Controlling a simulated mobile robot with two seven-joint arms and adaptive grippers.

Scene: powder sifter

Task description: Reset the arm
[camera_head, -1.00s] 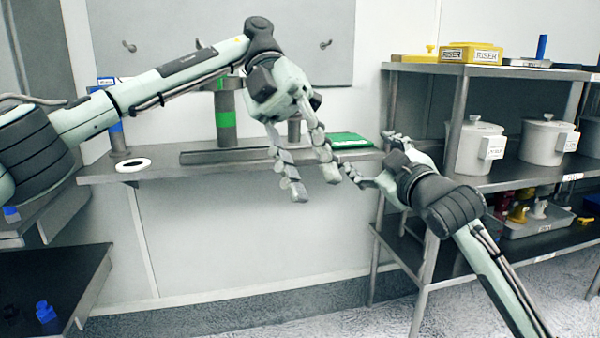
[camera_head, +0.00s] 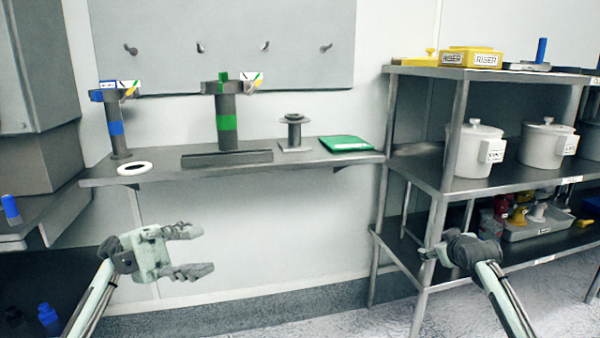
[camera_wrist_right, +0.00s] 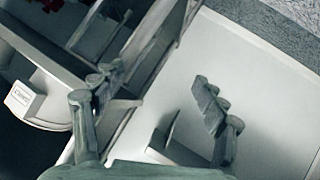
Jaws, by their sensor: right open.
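My left gripper (camera_head: 203,251) is open and empty in the head view, low in front of the wall and below the wall shelf (camera_head: 160,172). Its fingers point to the right. My right gripper (camera_head: 430,254) is at the right of the head view, in front of the rack, with its fingers mostly hidden behind my wrist. In the right wrist view my right gripper (camera_wrist_right: 155,85) is open, its fingers spread with nothing between them.
The shelf holds a blue-banded stand (camera_head: 116,128), a green-banded stand (camera_head: 227,122), a white ring (camera_head: 134,168), a small grey stand (camera_head: 294,132) and a green packet (camera_head: 345,143). The metal rack (camera_head: 445,185) at right carries white pots (camera_head: 474,150) and yellow riser boxes (camera_head: 471,57).

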